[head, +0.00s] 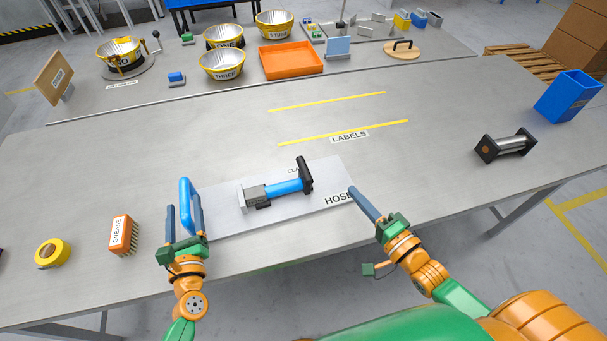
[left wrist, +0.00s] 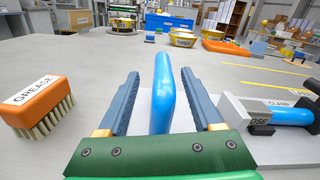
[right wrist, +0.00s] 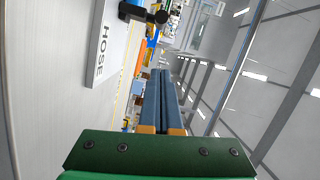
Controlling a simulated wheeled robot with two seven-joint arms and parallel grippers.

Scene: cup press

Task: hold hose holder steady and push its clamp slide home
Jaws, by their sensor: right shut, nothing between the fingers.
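The hose holder is a pale plate (head: 225,217) with a blue upright handle (head: 185,197) at its left end. A blue hose cylinder (head: 283,187) lies on it between a grey block (head: 252,196) and a black clamp part (head: 305,176) with an upright arm. My left gripper (head: 184,208) is open; in the left wrist view its fingers stand either side of the handle (left wrist: 164,90), with gaps showing. My right gripper (head: 352,192) is shut and empty, its tips at the plate's right edge by the HOSE label (head: 337,199). The right wrist view shows its fingers (right wrist: 160,75) together.
An orange GREASE brush (head: 121,233) and a yellow tape roll (head: 52,253) lie left of the plate. A black-ended roller (head: 506,145) and a blue bin (head: 568,96) stand at the right. An orange tray (head: 291,60) and bowls sit at the back. The table behind the plate is clear.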

